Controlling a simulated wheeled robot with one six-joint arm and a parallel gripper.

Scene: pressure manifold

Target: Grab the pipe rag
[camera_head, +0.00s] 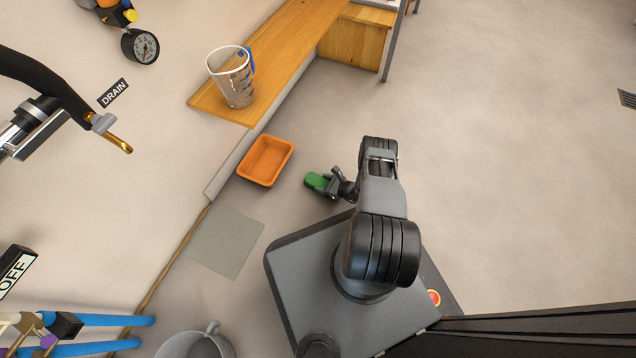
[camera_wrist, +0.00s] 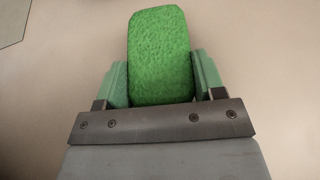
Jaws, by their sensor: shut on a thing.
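The pipe rag (camera_head: 316,181) is a green, rough-textured block. My gripper (camera_head: 333,185) is shut on it, to the right of the orange tray, over the floor. In the wrist view the pipe rag (camera_wrist: 161,55) fills the space between the two greenish fingers of my gripper (camera_wrist: 162,85) and sticks out past their tips. The part of the rag nearest the palm is hidden behind the dark gripper bar.
An empty orange tray (camera_head: 247,178) is on the floor left of my gripper. A clear jug (camera_head: 236,85) stands on a wooden bench (camera_head: 290,45). A grey mat (camera_head: 215,255) and a grey bucket (camera_head: 190,346) are lower left. Open floor (camera_head: 520,150) is on the right.

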